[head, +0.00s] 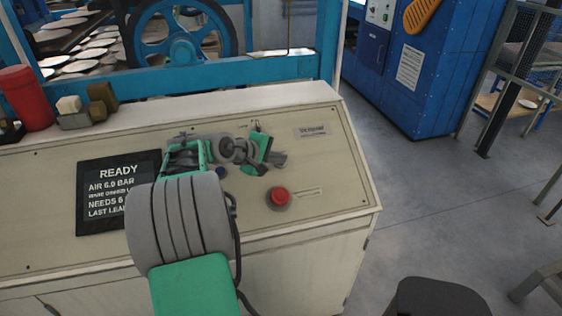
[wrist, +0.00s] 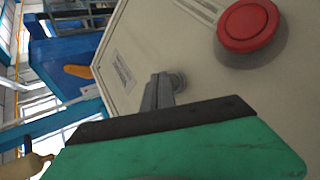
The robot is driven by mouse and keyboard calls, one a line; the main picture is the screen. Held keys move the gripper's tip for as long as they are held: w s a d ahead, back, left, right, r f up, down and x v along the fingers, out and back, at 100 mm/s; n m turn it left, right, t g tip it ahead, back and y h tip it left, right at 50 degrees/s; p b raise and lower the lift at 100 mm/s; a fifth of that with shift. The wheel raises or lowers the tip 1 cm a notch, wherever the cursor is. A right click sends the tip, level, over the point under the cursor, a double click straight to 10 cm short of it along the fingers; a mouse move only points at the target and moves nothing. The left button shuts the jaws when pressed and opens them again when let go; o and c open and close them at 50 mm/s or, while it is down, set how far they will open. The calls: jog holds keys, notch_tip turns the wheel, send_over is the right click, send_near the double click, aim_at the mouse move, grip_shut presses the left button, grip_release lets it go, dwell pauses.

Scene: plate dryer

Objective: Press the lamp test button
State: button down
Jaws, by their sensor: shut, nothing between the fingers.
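My gripper (head: 281,159) is over the right part of the sloping beige control panel (head: 330,170). In the wrist view its grey fingers (wrist: 158,92) are shut, with nothing between them. A small round grey button or knob (wrist: 178,80) shows just beside the fingertips, partly behind them; I cannot tell whether they touch. No readable label marks it as the lamp test button. A small dark blue control (head: 221,171) shows beside my arm in the head view. My arm hides part of the panel around it.
A red mushroom button (head: 279,197) sits close to my gripper, and it also shows in the wrist view (wrist: 248,25). A dark READY screen (head: 105,195) is at left. A label plate (head: 312,131) is at upper right. Blocks and a red cylinder (head: 25,98) stand on the back ledge.

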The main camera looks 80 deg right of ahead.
jog(key=shift+w+d+f, duration=0.1)
jog(key=shift+f, duration=0.15)
dwell(0.3)
jog(key=shift+s+a+r+p, duration=0.25)
jog(key=shift+a+r+p, duration=0.1)
jog(key=shift+r+p, duration=0.35)
jog(key=shift+r, duration=0.1)
jog(key=r+p, duration=0.1)
jog(key=a+r+p, duration=0.1)
jog(key=s+a+r+p, duration=0.1)
jog(key=r, duration=0.1)
jog(key=shift+s+a, duration=0.1)
dwell(0.3)
jog(key=shift+r, duration=0.1)
dwell(0.5)
